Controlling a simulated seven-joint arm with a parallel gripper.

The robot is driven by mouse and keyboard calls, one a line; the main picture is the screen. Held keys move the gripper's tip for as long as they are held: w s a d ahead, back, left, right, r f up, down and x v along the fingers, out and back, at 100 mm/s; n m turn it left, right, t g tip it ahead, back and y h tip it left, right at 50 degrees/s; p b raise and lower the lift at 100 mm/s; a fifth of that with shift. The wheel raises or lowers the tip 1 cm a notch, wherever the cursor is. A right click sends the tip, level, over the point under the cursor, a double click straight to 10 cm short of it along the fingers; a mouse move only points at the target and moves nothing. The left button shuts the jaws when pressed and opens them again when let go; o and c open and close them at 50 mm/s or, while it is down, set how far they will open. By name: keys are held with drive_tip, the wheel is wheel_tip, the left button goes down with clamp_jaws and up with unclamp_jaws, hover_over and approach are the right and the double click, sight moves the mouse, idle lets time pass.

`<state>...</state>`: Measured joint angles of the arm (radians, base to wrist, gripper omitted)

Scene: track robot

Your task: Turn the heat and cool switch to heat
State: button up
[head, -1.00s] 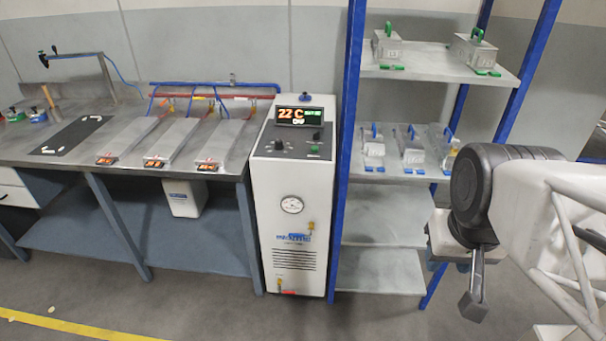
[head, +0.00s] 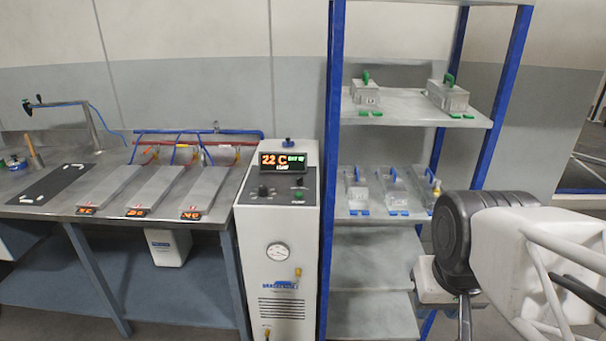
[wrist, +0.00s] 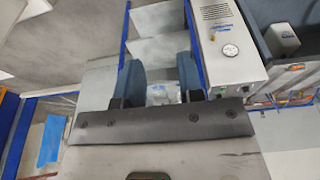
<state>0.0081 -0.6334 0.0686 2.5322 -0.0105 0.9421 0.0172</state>
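The white heating and cooling unit (head: 277,240) stands left of the shelf in the head view. Its display (head: 282,161) reads 22 C, with smaller text too blurred to read. The dark sloping panel below carries a black knob (head: 263,191), a small dark control (head: 299,182) and a green button (head: 299,195). I cannot tell which is the heat and cool switch or how it is set. My gripper (wrist: 160,75) is open and empty in the wrist view, its two blue-grey fingers apart. In the head view it hangs at the lower right, away from the panel.
A blue-posted shelf (head: 375,270) with metal boxes stands right of the unit, between it and my arm. A workbench (head: 60,212) with several metal plates (head: 150,190) and blue hoses is on the left. Floor space in front is mostly out of view.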

drive_tip(key=w+a+r+m, duration=0.1)
drive_tip(key=w+a+r, duration=0.3)
drive_tip(key=w, duration=0.9)
drive_tip(key=w+a+r+m, duration=0.15)
drive_tip(key=w+a, duration=0.35)
drive_tip(key=w, duration=0.9)
drive_tip(key=w+a+r+m, duration=0.2)
drive_tip(key=w+a, duration=0.3)
drive_tip(key=w, duration=0.8)
drive_tip(key=w+a+f+m+y, duration=0.1)
drive_tip(key=w+a+f, duration=0.25)
drive_tip(key=w, duration=0.45)
drive_tip(key=w+a+f, duration=0.2)
drive_tip(key=w+a, duration=0.2)
drive_tip(key=w, duration=0.4)
drive_tip(key=w+f, duration=0.3)
drive_tip(key=w, duration=0.1)
drive_tip(key=w+a+f+m+g, duration=0.1)
drive_tip(key=w+f, duration=0.3)
drive_tip(key=w+a+f+g, duration=0.1)
drive_tip(key=w+f, duration=0.3)
drive_tip(key=w, duration=0.1)
drive_tip(key=shift+a+f+h, duration=0.2)
drive_tip(key=shift+f+h, duration=0.05)
drive_tip(key=shift+h, duration=0.15)
drive_tip(key=shift+w+f+g, duration=0.3)
drive_tip(key=shift+f, duration=0.15)
drive_tip(key=shift+f, duration=0.1)
